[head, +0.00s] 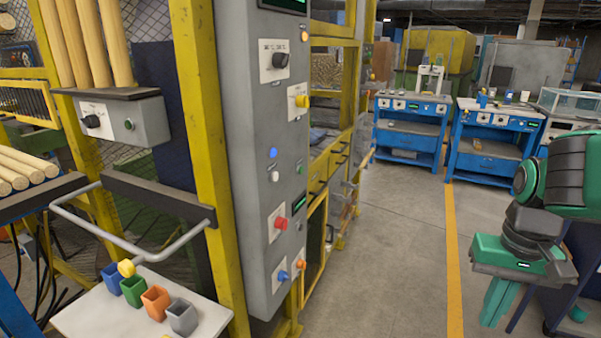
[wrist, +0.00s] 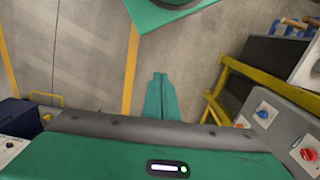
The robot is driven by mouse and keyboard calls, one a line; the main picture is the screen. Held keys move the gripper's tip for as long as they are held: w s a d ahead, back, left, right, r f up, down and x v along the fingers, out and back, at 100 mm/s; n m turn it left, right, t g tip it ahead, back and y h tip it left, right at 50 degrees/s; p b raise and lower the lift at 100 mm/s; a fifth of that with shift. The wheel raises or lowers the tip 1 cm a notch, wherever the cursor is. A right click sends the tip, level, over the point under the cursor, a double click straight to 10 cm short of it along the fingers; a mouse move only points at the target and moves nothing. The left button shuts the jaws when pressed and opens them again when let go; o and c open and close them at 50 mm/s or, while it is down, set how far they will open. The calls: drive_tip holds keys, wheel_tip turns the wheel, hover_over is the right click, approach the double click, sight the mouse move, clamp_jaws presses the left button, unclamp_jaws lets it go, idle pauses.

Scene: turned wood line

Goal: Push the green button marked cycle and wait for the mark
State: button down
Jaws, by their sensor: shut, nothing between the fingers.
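Two small green controls show in the head view. One green button (head: 129,125) is on the face of a small grey box (head: 152,121) at the left, beside a black knob. I cannot read the lettering, so I cannot tell which is marked cycle. My gripper (head: 494,312) hangs at the right, pointing down over the floor, well apart from both. In the wrist view my gripper (wrist: 160,78) has its green fingers together and empty. No mark shows.
The panel also carries a red button (head: 281,223), a blue one (head: 282,276) and a yellow knob (head: 301,101). A white cart (head: 75,318) with coloured cups stands front left. Blue workbenches (head: 490,150) stand at the back. The floor between (head: 395,250) is clear.

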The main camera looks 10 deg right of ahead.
sight(301, 170)
drive_tip(key=w+a+n+t, duration=0.2)
drive_tip(key=w+n+t, duration=0.5)
drive_tip(key=w, duration=1.6)
drive_tip(key=w+a+r+n+t+y, duration=0.1)
drive_tip(key=w+a+r+n+t, duration=0.1)
drive_tip(key=w, duration=0.5)
drive_tip(key=w+a+r+n+t, duration=0.1)
drive_tip(key=w+a+n+t, duration=0.1)
drive_tip(key=w+a, duration=0.3)
drive_tip(key=w+a+r+n+t+y, duration=0.1)
drive_tip(key=w+a+r+n+t, duration=0.1)
drive_tip(key=w, duration=0.7)
drive_tip(key=shift+w+a+r+n+t+y, duration=0.3)
drive_tip(key=shift+a+n+t, duration=0.2)
drive_tip(key=shift+a+t, duration=0.45)
drive_tip(key=shift+a, duration=0.2)
drive_tip(key=w+a, duration=0.5)
drive_tip(key=a, duration=0.2)
